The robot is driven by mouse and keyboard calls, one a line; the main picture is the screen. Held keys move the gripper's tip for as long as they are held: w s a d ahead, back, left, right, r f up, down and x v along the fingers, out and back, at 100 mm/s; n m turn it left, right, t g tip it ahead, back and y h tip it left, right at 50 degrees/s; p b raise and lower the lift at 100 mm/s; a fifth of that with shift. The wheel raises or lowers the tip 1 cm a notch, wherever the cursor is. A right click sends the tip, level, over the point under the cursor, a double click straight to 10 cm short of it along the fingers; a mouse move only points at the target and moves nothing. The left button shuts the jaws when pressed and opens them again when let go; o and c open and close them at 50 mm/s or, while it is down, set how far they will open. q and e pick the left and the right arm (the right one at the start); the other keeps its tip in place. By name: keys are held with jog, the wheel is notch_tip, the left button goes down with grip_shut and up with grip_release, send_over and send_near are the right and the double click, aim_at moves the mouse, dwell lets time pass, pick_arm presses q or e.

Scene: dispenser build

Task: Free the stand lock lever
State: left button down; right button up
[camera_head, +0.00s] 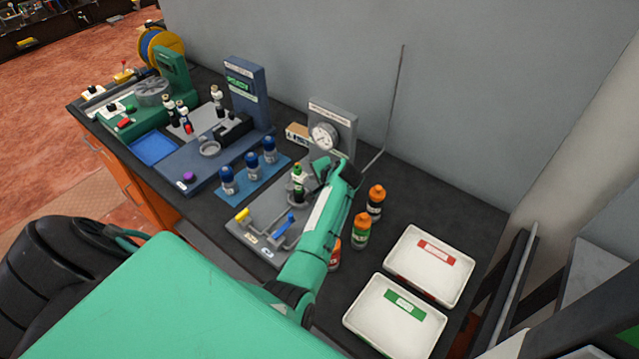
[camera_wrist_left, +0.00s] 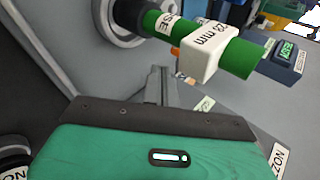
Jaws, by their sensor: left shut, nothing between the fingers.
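The grey stand (camera_head: 333,114) has a round dial and a grey base plate (camera_head: 236,227). On the plate are a lever with a yellow handle (camera_head: 242,214) and a lever with a blue handle (camera_head: 282,227). Their labels are unreadable here, so I cannot tell which is the lock lever. A green-banded bottle (camera_head: 298,177) stands upright on the plate. My left gripper (camera_head: 322,168) is by the stand, partly hidden by its own wrist. In the left wrist view its fingers (camera_wrist_left: 161,75) are shut and empty, below a green cylinder (camera_wrist_left: 237,56) with a white block (camera_wrist_left: 205,52). My right gripper is out of view.
Orange-capped bottles (camera_head: 361,230) stand right of my left arm. Two white trays (camera_head: 430,264) (camera_head: 394,316) lie at the right. Blue-capped bottles (camera_head: 252,163) and a blue device (camera_head: 246,88) stand left of the stand. A thin rod (camera_head: 395,98) rises behind. Bare table lies at the back right.

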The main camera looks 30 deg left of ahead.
pick_arm(q)
jog(key=a+b, duration=0.1)
jog(key=w+a+f+b, duration=0.1)
jog(key=a, duration=0.1)
jog(key=a+f+b, duration=0.1)
jog(key=shift+w+a, duration=0.3)
jog(key=shift+w, duration=0.1)
jog(key=shift+w+a+r+b, duration=0.1)
jog(key=shift+w+a+b, duration=0.15)
jog(key=shift+a, duration=0.2)
jog(key=shift+s, duration=0.1)
